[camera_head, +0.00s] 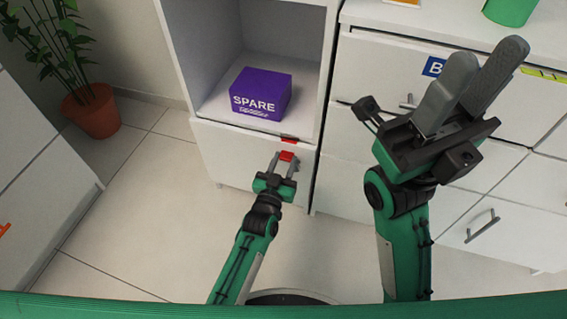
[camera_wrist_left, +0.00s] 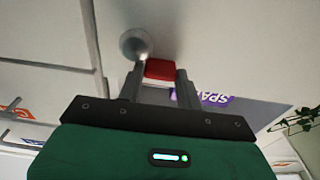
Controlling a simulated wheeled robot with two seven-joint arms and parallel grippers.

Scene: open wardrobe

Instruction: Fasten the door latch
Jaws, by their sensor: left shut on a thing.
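My left gripper (camera_head: 287,160) reaches up to the front of the white wardrobe (camera_head: 240,155). Its two fingers are shut on a red piece (camera_head: 287,156), which looks like the latch handle. In the left wrist view the red piece (camera_wrist_left: 160,69) sits between the fingertips, with a round silver knob (camera_wrist_left: 135,42) just beside it. A second small red part (camera_head: 289,139) is on the edge below the open compartment, just above the fingertips. How the red parts join is hidden. My right gripper (camera_head: 487,52) is raised at the right, open and empty.
A purple box marked SPARE (camera_head: 260,95) stands in the open compartment. White drawers (camera_head: 495,225) with grey handles fill the right side, with a green container (camera_head: 510,10) on top. A potted plant (camera_head: 92,110) stands at the left. The floor between is clear.

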